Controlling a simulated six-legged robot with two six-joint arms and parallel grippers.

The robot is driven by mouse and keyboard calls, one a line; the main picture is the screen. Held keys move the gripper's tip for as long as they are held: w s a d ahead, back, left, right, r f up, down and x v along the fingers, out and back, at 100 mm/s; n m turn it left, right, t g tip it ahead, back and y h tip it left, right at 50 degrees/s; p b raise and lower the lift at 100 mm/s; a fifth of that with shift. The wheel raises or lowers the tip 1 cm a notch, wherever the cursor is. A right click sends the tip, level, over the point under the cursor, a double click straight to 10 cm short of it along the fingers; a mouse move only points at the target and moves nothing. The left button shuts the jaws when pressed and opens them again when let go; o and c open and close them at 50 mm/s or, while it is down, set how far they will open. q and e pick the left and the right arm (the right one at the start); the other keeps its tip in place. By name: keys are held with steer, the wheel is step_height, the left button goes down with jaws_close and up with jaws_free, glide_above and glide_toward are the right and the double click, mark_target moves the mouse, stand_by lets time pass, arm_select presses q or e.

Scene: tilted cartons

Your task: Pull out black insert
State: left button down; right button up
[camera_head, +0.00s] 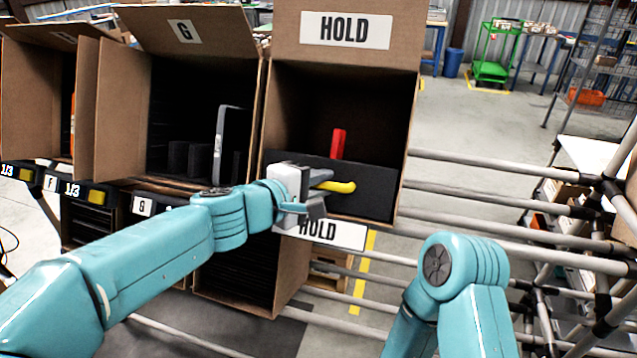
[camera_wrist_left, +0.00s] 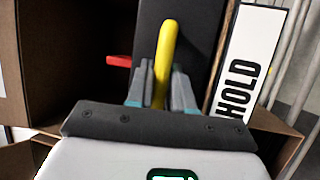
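The black insert (camera_head: 376,192) stands as a dark panel across the lower front of the HOLD carton (camera_head: 405,125). It also shows in the left wrist view (camera_wrist_left: 203,22). A curved yellow piece (camera_head: 340,187) lies in front of the panel; whether it is fixed to it I cannot tell. My left gripper (camera_head: 322,192) is at the carton's front opening. In the left wrist view the yellow piece (camera_wrist_left: 164,50) runs between its two fingers (camera_wrist_left: 159,88), close to both; firm contact is not clear. My right gripper is not in view; only my right arm shows.
A red piece (camera_head: 338,143) rises behind the panel. The G carton (camera_head: 125,110), holding dark inserts and a grey upright piece (camera_head: 221,140), stands to the left. Grey rails (camera_head: 480,192) run to the right. A HOLD label (camera_head: 335,233) hangs below the opening.

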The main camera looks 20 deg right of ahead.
arm_select(q)
steer(key=shift+s+a, duration=0.1)
steer(key=shift+s, duration=0.05)
steer(key=shift+s+a+r, duration=0.1)
steer(key=shift+s+r, duration=0.05)
steer(key=s+a+r+p, duration=0.1)
steer(key=s+a+r, duration=0.3)
steer(key=s, duration=0.3)
steer(key=s+a+r+p, duration=0.1)
steer(key=s+a+r, duration=0.4)
steer(key=s, duration=0.2)
steer(key=shift+s+a+r, duration=0.2)
steer(key=shift+s+a, duration=0.05)
steer(key=shift+a, duration=0.1)
steer(key=c, duration=1.1)
jaws_free()
steer(key=shift+s+a, duration=0.1)
